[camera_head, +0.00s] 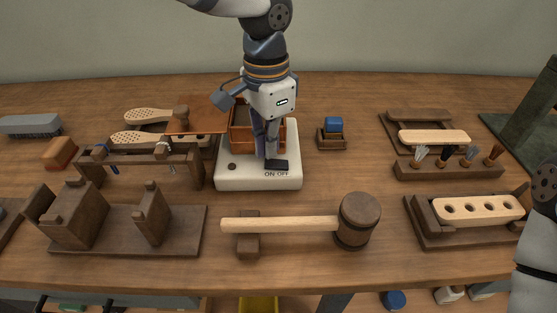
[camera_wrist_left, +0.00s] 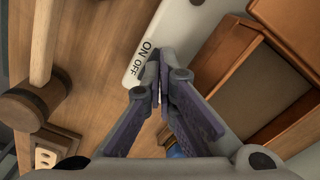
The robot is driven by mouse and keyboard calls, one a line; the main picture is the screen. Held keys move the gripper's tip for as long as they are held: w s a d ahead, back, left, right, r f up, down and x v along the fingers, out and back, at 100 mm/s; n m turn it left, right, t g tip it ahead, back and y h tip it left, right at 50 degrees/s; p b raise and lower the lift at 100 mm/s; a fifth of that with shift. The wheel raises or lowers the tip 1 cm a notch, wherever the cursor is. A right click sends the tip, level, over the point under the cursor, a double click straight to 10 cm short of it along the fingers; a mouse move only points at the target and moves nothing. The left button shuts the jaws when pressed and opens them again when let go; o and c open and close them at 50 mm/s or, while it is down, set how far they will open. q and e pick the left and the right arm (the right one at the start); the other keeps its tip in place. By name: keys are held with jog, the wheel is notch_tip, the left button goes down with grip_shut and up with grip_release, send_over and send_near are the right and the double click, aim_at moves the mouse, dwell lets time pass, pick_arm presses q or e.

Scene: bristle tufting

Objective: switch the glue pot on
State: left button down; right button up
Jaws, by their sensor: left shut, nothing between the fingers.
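The glue pot has a white base (camera_head: 245,180) with a copper-brown square pot (camera_head: 241,138) on top. A dark switch (camera_head: 277,165) sits at the base's front right, above the "ON OFF" lettering. My left gripper (camera_head: 269,158) is shut and empty, pointing down with its fingertips at or just over the switch. In the left wrist view the closed fingertips (camera_wrist_left: 160,62) are beside the lettering on the white base (camera_wrist_left: 163,35) and cover the switch. I cannot tell whether they touch it, nor which way it is set. My right gripper is not in view.
A brown lid or board (camera_head: 197,113) lies left of the pot. A wooden mallet (camera_head: 290,224) lies in front. A small box with a blue top (camera_head: 333,126) stands to the right. A tool rack (camera_head: 140,158) stands left. Part of my right arm shows at the right edge.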

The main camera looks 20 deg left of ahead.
aim_at(269, 163)
pick_arm(q)
jog(key=shift+f, duration=1.2)
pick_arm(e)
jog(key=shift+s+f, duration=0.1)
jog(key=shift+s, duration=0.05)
pick_arm(q)
jog(key=shift+r, duration=0.1)
notch_tip(269, 163, up, 5)
jog(key=shift+f+p, duration=0.2)
jog(key=shift+p, duration=0.4)
jog(key=shift+r, duration=1.2)
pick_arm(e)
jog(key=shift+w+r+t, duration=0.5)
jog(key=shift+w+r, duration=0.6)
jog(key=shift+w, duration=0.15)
pick_arm(q)
jog(key=shift+f, duration=0.1)
